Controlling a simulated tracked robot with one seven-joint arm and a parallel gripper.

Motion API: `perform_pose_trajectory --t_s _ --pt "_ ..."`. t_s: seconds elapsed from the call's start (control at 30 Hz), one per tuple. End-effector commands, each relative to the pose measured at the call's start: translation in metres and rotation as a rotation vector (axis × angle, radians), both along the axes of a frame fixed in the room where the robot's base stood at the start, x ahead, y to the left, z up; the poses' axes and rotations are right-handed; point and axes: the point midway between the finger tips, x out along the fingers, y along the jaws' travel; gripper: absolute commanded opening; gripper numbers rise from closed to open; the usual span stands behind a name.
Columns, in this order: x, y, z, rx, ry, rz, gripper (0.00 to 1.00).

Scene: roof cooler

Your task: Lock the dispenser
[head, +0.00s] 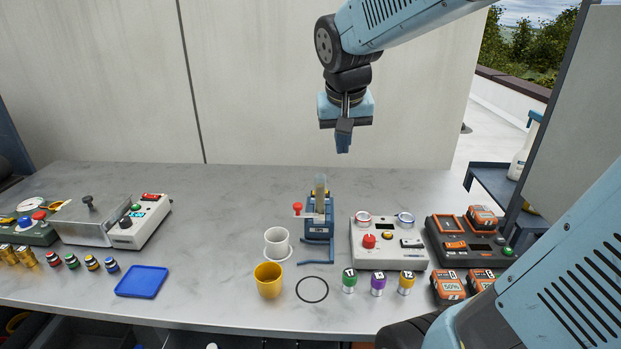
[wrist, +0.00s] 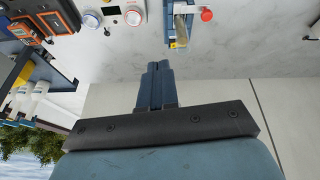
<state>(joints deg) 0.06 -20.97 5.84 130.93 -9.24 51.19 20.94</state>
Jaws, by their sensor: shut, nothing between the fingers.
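The dispenser (head: 318,218) is a small blue upright unit on the counter, with a clear part at its top and a red knob (head: 297,207) on its left side. In the wrist view the dispenser (wrist: 181,22) is at the top, with its red knob (wrist: 206,14) on the right. My gripper (head: 343,146) hangs above and behind the dispenser, apart from it. It is shut and empty, and its closed fingers also show in the wrist view (wrist: 156,68). I cannot tell which part of the dispenser is its lock.
A white cup (head: 277,241), a yellow cup (head: 268,281) and a black ring (head: 312,290) are in front of the dispenser. A white panel box (head: 388,254) stands close on its right, with an orange-and-black charger (head: 468,241) beyond. A blue tray (head: 142,282) lies left.

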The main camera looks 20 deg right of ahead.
Motion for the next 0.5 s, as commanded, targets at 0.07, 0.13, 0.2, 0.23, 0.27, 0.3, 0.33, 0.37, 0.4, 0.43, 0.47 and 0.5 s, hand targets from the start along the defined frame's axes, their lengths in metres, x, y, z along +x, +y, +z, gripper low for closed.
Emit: perform_pose_trajectory --t_s 0.07,0.13,0.2,0.23,0.27,0.3,0.33,0.37,0.4,0.43,0.47,0.5 --pt "0.023 0.004 -0.007 -0.007 0.021 -0.025 0.00" --pt "0.042 0.007 -0.012 -0.012 0.034 -0.049 0.00" --pt "0.060 0.010 -0.019 -0.017 0.047 -0.073 0.00" --pt "0.067 0.011 -0.022 -0.019 0.052 -0.083 0.00" --pt "0.075 0.013 -0.025 -0.021 0.054 -0.091 0.00" --pt "0.084 0.014 -0.029 -0.023 0.060 -0.102 0.00" --pt "0.090 0.016 -0.032 -0.025 0.064 -0.110 0.00" --pt "0.096 0.017 -0.034 -0.025 0.067 -0.118 0.00" --pt "0.103 0.018 -0.038 -0.027 0.071 -0.127 0.00" --pt "0.107 0.019 -0.040 -0.027 0.072 -0.133 0.00" --pt "0.111 0.020 -0.043 -0.028 0.074 -0.138 0.00" --pt "0.116 0.021 -0.045 -0.028 0.076 -0.145 0.00"
